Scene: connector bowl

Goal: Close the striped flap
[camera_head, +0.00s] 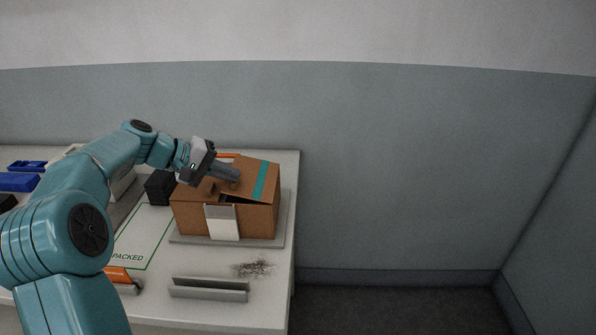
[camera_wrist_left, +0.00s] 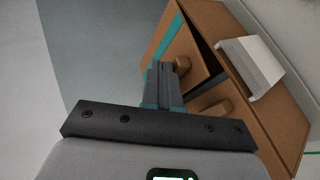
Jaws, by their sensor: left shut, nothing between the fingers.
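A brown cardboard box (camera_head: 190,217) stands near the table's right end. Its flap with a teal stripe (camera_head: 259,181) is on the right part of the top, tilted, with a dark gap along its front edge. The striped flap also shows in the left wrist view (camera_wrist_left: 186,45), with a small tan knob (camera_wrist_left: 181,62) on it. A second tan knob (camera_wrist_left: 212,109) is on the other part of the top. My left gripper (camera_head: 238,174) is shut and empty, its fingertips over the striped flap. I cannot tell if they touch it. My right gripper is not in view.
The box rests on a grey board (camera_head: 284,222) with a white plate (camera_head: 222,224) on its front. A grey channel-shaped holder (camera_head: 208,290) and a small wiry heap (camera_head: 254,268) lie in front. A black block (camera_head: 160,188) and blue bins (camera_head: 18,182) are left. A wall stands behind.

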